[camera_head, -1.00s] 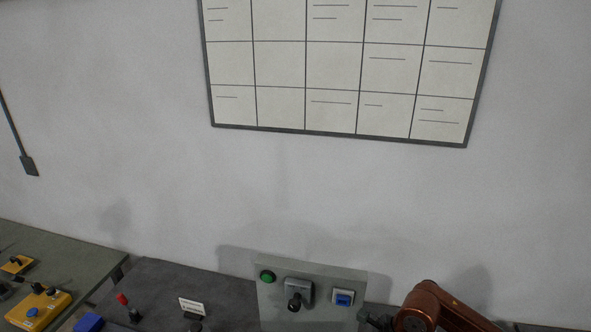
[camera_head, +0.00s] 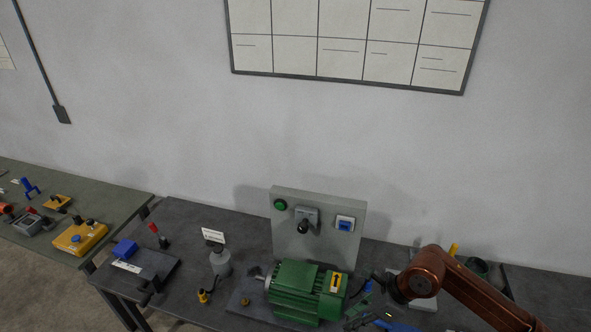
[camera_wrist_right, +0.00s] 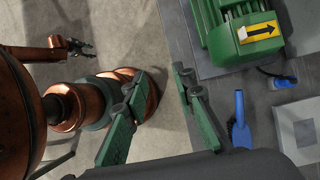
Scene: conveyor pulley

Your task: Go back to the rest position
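My right gripper (camera_wrist_right: 160,103) is open and empty in the right wrist view, its two green-grey fingers apart over the floor beside the table edge. In the head view my copper right arm comes in from the lower right, over the table right of the green motor (camera_head: 305,292); the fingers are hard to make out there. The motor, with a yellow arrow plate, also shows in the wrist view (camera_wrist_right: 235,28), apart from the gripper. My left gripper (camera_wrist_right: 80,48) shows small at the upper left of the wrist view, its fingers looking apart and empty. It is outside the head view.
A grey panel (camera_head: 318,250) with a green button, a black knob and a blue switch stands behind the motor. A blue-handled tool (camera_wrist_right: 240,122) lies near the right gripper. A yellow control box (camera_head: 80,238) is on the left table. Bare floor shows left of the right gripper.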

